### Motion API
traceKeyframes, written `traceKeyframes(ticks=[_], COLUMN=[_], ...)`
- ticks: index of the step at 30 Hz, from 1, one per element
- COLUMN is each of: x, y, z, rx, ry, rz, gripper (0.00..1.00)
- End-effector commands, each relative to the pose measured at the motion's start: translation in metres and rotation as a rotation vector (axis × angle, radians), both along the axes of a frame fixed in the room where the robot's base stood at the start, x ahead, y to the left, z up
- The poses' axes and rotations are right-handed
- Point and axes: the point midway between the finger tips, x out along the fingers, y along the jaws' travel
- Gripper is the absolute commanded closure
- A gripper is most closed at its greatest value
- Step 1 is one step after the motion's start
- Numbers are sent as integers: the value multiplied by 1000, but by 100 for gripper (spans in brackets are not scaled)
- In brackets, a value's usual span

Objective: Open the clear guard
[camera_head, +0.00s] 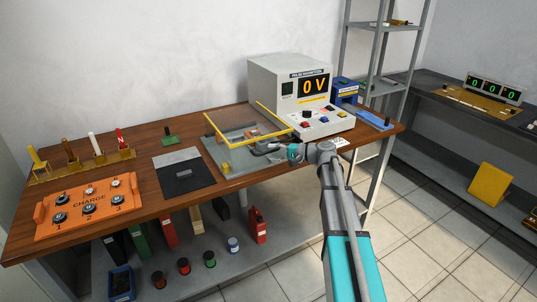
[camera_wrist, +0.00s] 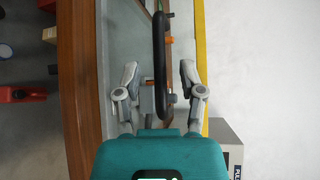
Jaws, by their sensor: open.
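The clear guard (camera_head: 216,130) is a see-through box with yellow edges, over a grey bed on the wooden bench. In the wrist view its yellow edge (camera_wrist: 201,25) runs along the right. A black bar handle (camera_wrist: 160,50) stands between the fingers of my gripper (camera_wrist: 158,72), with one finger on each side and a visible gap to each. My gripper (camera_head: 262,148) is open at the guard's front side in the head view. There the handle is largely hidden by my gripper, and I cannot tell the contact.
A pulse unit reading 0 V (camera_head: 290,85) stands behind the guard to the right. A dark grey plate (camera_head: 185,175) and an orange CHARGE panel (camera_head: 90,208) lie to the left. A blue box (camera_head: 344,90) is at the right. Bottles stand on the lower shelf.

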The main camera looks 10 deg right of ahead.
Motion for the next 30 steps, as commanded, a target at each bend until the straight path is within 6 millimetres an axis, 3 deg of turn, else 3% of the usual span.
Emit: traceKeyframes(ticks=[6, 18, 20, 27, 30], x=[9, 10, 10, 10, 10], y=[16, 20, 20, 20, 19], z=[-3, -3, -3, -3, -3], rx=[0, 0, 0, 0, 0], ry=[0, 1, 1, 0, 0], rz=[1, -1, -1, -1, -1], gripper=[49, 49, 56, 100, 100])
